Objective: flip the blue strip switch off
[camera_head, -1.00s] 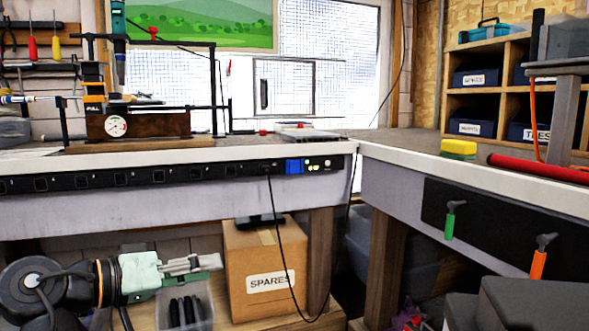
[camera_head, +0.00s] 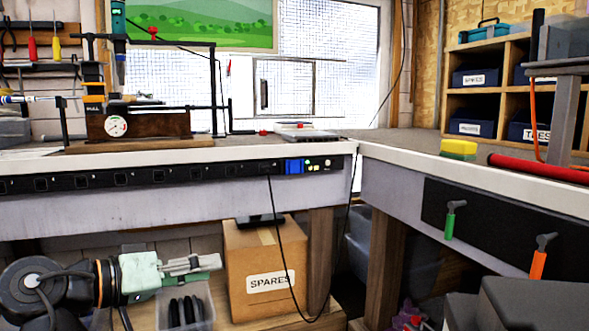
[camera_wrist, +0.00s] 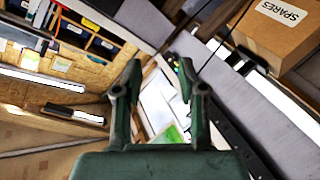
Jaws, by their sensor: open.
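A black power strip (camera_head: 120,178) runs along the front edge of the left workbench. The blue strip switch (camera_head: 293,166) is near its right end, beside some small pale buttons; its rocker position is too small to tell. My gripper (camera_head: 217,262) is below the bench at the lower left, pointing right, well apart from the strip. In the wrist view my gripper (camera_wrist: 160,66) shows two green fingers spread apart with nothing between them. I cannot make out the blue switch in the wrist view.
A cardboard SPARES box (camera_head: 258,255) stands under the bench, right of my gripper. A black cable (camera_head: 277,215) hangs from the strip in front of it. A clear bin (camera_head: 185,308) of dark grips is below my gripper. Green-handled (camera_head: 450,222) and orange-handled (camera_head: 540,262) tools hang at right.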

